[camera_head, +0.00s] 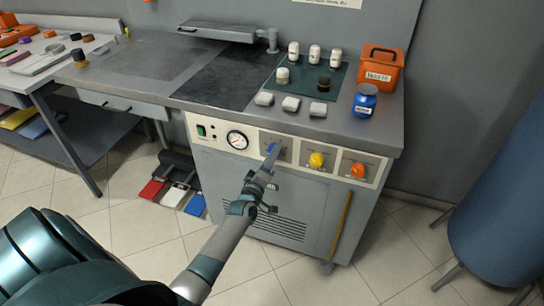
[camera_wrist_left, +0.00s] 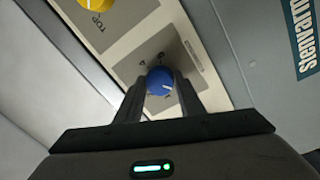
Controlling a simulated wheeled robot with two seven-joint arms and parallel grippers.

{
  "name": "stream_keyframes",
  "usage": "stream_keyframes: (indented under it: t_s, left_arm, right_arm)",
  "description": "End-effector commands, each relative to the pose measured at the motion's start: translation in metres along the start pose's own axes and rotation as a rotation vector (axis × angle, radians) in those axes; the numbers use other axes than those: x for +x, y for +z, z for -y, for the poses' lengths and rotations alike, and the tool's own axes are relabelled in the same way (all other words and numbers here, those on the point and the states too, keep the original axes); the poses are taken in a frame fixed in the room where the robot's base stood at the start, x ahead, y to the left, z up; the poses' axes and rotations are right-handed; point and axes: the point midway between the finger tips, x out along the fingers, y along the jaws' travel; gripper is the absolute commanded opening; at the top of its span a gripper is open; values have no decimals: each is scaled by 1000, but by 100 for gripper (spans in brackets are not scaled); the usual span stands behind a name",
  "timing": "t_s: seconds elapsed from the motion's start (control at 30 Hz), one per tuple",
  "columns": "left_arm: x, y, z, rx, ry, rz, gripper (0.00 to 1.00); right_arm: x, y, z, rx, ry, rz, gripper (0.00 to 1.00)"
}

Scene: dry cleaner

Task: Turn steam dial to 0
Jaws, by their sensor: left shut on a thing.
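The blue dial (camera_head: 271,147) is on the cabinet's front control panel, between the round gauge and the yellow knob. My left gripper (camera_head: 267,163) reaches up to it from below. In the left wrist view the blue dial (camera_wrist_left: 160,81) has a white pointer mark and sits between the two fingers of my left gripper (camera_wrist_left: 160,92), which is shut on it. Markings around the dial are partly hidden by the fingers, and I cannot read its setting. My right gripper is not in view.
The yellow knob (camera_head: 317,160) and orange knob (camera_head: 358,170) are to the right on the panel; the gauge (camera_head: 237,139) is to the left. Bottles, white blocks and an orange bin (camera_head: 381,69) stand on the worktop. A blue cylinder (camera_head: 498,190) stands at the right.

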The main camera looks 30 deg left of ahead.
Motion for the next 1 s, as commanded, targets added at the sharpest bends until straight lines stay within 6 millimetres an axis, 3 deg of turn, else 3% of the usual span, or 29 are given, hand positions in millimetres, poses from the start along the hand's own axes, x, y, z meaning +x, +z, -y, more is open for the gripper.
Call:
stream_keyframes:
  t_s: [0.03,0.07,0.1,0.13,0.47,0.67,1.0]
  left_arm:
    - [-1,1,1,-2,-2,2,12]
    - [-1,1,1,-2,-2,2,42]
    - [-1,1,1,-2,-2,2,52]
    - [-1,1,1,-2,-2,2,54]
    - [-1,0,0,0,0,1,54]
    - [-12,1,2,0,-2,2,54]
    - [-64,1,2,0,-2,1,54]
  right_arm:
    - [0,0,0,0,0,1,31]
    - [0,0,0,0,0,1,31]
    - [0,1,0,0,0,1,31]
    - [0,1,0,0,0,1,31]
    - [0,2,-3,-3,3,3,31]
    - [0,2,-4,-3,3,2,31]
    - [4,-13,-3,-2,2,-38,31]
